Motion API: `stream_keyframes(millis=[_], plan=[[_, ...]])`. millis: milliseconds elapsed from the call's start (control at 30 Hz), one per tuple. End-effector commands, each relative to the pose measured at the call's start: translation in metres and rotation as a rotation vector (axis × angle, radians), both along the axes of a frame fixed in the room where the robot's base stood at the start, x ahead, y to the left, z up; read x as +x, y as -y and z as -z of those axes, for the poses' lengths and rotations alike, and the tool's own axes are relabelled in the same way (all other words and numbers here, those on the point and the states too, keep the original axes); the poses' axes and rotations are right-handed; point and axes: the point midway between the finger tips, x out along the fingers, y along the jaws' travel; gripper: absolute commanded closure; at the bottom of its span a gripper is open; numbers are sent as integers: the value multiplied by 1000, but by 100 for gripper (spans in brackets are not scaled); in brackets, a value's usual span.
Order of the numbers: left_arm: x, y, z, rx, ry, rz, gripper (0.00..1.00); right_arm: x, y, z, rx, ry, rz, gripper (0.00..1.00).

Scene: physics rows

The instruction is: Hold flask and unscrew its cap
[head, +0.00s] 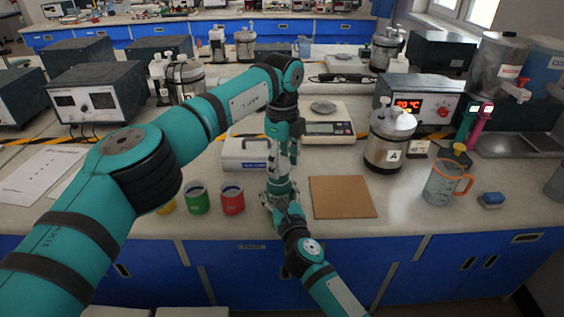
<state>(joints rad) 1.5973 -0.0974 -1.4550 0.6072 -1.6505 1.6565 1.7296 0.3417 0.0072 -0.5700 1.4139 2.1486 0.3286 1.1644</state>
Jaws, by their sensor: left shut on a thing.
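My left arm reaches over from the left and its gripper (279,158) points down above the bench's front part. It is shut at the top of a small pale metallic flask (279,173), apparently on its cap, which the fingers mostly hide. My right arm comes up from the lower right, and its gripper (281,197) is at the flask's lower part, just below the left one. The two grippers are very close together. I cannot tell whether the right fingers are closed on the flask.
A brown board (342,197) lies right of the grippers. Red (232,200) and green (198,201) cups stand to the left. A white box (245,153) and a scale (326,128) are behind. A steel canister (387,140), a beaker (441,184) and a blue block (491,200) are right.

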Motion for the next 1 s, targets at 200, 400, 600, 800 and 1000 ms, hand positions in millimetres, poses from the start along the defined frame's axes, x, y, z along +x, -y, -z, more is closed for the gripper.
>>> stream_keyframes(millis=[200, 400, 600, 800, 1000], plan=[[0, 1, -11, 0, 2, 1, 87, 0, 0, 0, 0, -1, 1, 100], [0, 0, -36, 0, 2, -1, 87, 0, 1, 0, 0, -1, 1, 100], [0, 0, -40, 1, -1, 0, 87, 0, 0, 0, 0, -1, 1, 100], [0, 0, -40, 0, 0, 0, 87, 0, 0, 0, 0, 0, 1, 37], [0, 0, -40, 0, 0, 0, 87, 0, 0, 0, 0, 0, 0, 15]])
